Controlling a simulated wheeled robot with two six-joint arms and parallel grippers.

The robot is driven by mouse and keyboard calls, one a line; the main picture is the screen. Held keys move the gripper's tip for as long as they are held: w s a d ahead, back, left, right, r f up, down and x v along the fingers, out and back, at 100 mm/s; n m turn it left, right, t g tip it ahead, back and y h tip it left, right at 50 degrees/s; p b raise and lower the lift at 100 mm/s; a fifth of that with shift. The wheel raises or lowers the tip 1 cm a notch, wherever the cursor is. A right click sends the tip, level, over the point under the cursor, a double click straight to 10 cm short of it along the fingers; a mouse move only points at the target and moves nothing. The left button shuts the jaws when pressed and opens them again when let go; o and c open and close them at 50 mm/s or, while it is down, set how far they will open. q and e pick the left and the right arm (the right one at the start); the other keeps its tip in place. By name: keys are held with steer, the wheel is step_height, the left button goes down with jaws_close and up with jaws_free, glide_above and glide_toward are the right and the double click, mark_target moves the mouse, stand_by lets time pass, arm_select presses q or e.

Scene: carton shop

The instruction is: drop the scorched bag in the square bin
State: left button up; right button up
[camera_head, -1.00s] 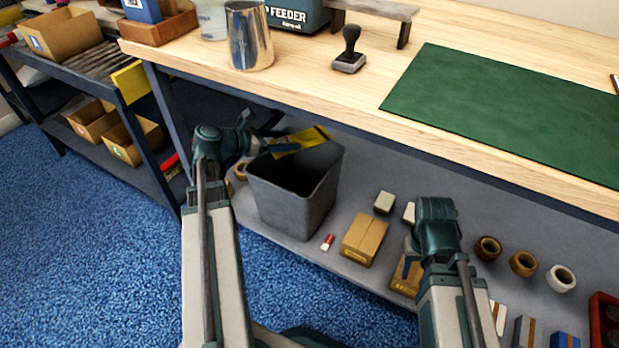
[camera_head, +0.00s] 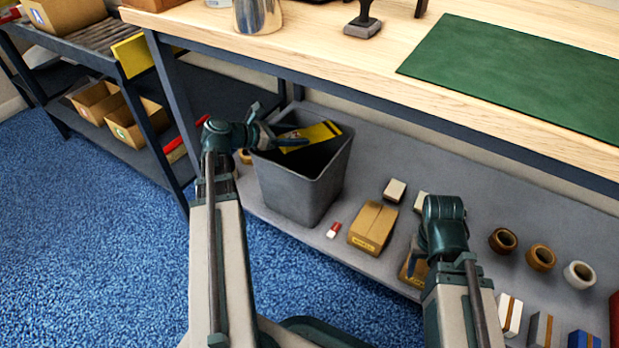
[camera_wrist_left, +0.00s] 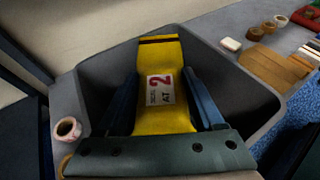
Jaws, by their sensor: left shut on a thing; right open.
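The bag is yellow with a dark band near its far end; it shows in the head view (camera_head: 318,132) and in the left wrist view (camera_wrist_left: 165,118), where a white label with a red "2" faces up. My left gripper (camera_head: 284,128) is shut on it, with a finger on each side in the left wrist view (camera_wrist_left: 160,90). The square bin (camera_head: 298,198) is grey and open-topped, on the low shelf. Its rim (camera_wrist_left: 236,76) surrounds the bag in the left wrist view. The bag is over the bin's mouth. My right gripper (camera_head: 412,264) is open by a small carton, its fingers partly hidden.
The workbench top (camera_head: 330,55) overhangs the shelf behind the bin. A brown carton (camera_head: 373,226), a white block (camera_head: 395,190) and tape rolls (camera_head: 541,257) lie right of the bin. A tape roll (camera_wrist_left: 67,129) sits close by its left side. A cart with cartons (camera_head: 125,125) stands left.

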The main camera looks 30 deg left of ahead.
arm_select(q)
steer(key=shift+f, duration=0.1)
steer(key=o, duration=1.4)
steer(key=p+v, duration=0.5)
steer(key=v, duration=0.8)
steer(key=shift+s+a, duration=0.25)
steer(key=shift+s, duration=0.05)
